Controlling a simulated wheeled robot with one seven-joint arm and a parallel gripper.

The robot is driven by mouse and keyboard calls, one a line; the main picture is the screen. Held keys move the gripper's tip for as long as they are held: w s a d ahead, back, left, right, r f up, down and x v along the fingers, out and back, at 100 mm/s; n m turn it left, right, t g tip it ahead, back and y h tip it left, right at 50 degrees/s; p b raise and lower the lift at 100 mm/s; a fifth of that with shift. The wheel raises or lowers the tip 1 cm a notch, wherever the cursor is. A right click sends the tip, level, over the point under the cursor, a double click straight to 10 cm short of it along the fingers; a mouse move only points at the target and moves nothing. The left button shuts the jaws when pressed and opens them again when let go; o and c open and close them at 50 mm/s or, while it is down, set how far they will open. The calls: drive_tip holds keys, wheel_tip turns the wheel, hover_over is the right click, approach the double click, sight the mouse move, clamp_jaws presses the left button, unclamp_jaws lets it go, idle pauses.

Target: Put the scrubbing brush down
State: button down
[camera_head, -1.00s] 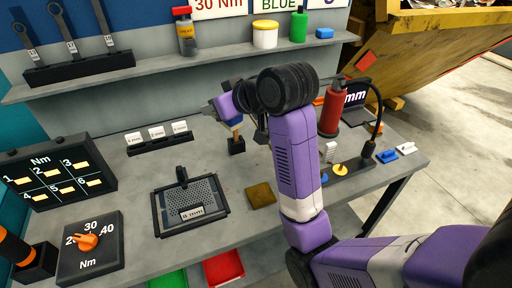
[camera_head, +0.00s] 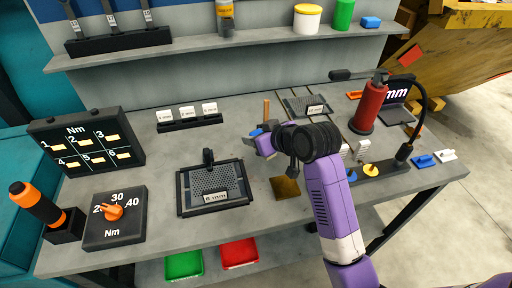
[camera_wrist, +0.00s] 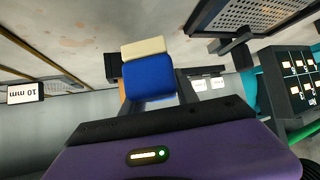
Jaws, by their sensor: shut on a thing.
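The scrubbing brush has a blue block and a cream face. In the wrist view the brush (camera_wrist: 148,78) sits between my fingers, cream face toward the top of the picture. In the head view only a bit of its blue (camera_head: 256,132) shows beside my gripper (camera_head: 266,146), with a wooden stick (camera_head: 266,110) upright just behind. My gripper is shut on the brush over the middle of the grey bench (camera_head: 240,225). Whether the brush touches the bench cannot be told. A dark block (camera_wrist: 112,66) shows behind the brush in the wrist view.
A perforated 6 mm tray (camera_head: 212,188) lies left of my gripper, a brown pad (camera_head: 286,188) in front of it. A 10 mm tray (camera_head: 308,106) lies behind. A red bottle (camera_head: 370,105) stands to the right. White labelled blocks (camera_head: 188,114) stand back left.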

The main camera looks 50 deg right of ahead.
sight(250, 149)
drive_tip(key=shift+f, duration=2.4)
drive_tip(key=shift+f, duration=0.25)
drive_tip(key=c, duration=1.2)
unclamp_jaws()
drive_tip(key=shift+a, duration=0.1)
